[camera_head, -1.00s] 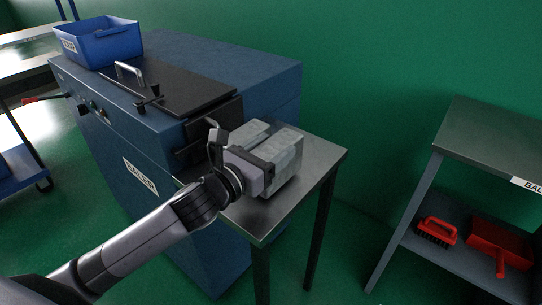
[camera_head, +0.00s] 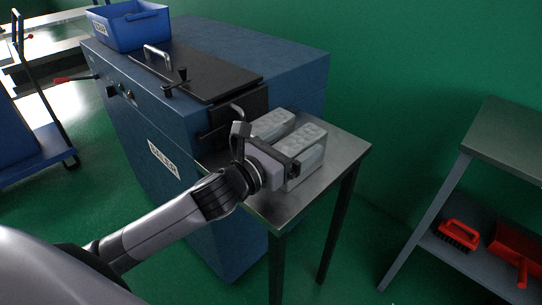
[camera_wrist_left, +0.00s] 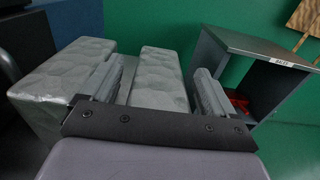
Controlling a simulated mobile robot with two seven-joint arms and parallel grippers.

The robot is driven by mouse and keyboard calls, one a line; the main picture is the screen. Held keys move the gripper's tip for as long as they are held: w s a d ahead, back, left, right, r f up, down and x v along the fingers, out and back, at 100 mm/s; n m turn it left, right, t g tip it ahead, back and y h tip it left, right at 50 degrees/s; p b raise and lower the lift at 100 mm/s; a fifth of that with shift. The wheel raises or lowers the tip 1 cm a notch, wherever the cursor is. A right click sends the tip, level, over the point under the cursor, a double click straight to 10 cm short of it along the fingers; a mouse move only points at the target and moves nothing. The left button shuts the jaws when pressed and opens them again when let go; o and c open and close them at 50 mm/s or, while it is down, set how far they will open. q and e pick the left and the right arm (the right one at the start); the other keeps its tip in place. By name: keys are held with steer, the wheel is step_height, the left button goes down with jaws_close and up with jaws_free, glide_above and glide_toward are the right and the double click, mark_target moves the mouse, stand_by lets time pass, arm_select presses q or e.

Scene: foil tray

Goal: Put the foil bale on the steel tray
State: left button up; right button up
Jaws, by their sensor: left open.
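Two silvery, dimpled foil bales lie side by side on a steel-topped table at the baler's outlet: a right one (camera_head: 307,150) and a left one (camera_head: 272,124). My left gripper (camera_head: 287,166) is open at their near ends. In the left wrist view, its fingers (camera_wrist_left: 158,90) stand either side of the right bale (camera_wrist_left: 158,78); the left finger is in the gap beside the left bale (camera_wrist_left: 66,75). Finger contact cannot be told. The steel surface (camera_head: 345,150) under the bales is flat; no separate tray is clearly visible. My right gripper is out of view.
The blue baler (camera_head: 150,115) stands left of the table, with a blue bin (camera_head: 128,27) on top. A blue trolley (camera_head: 35,155) is far left. Green floor is clear between table and shelf.

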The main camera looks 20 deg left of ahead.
arm_select(q)
steer(key=v, duration=1)
steer(key=shift+b, duration=0.3)
steer(key=shift+s+a, duration=0.25)
steer(key=shift+s, duration=0.4)
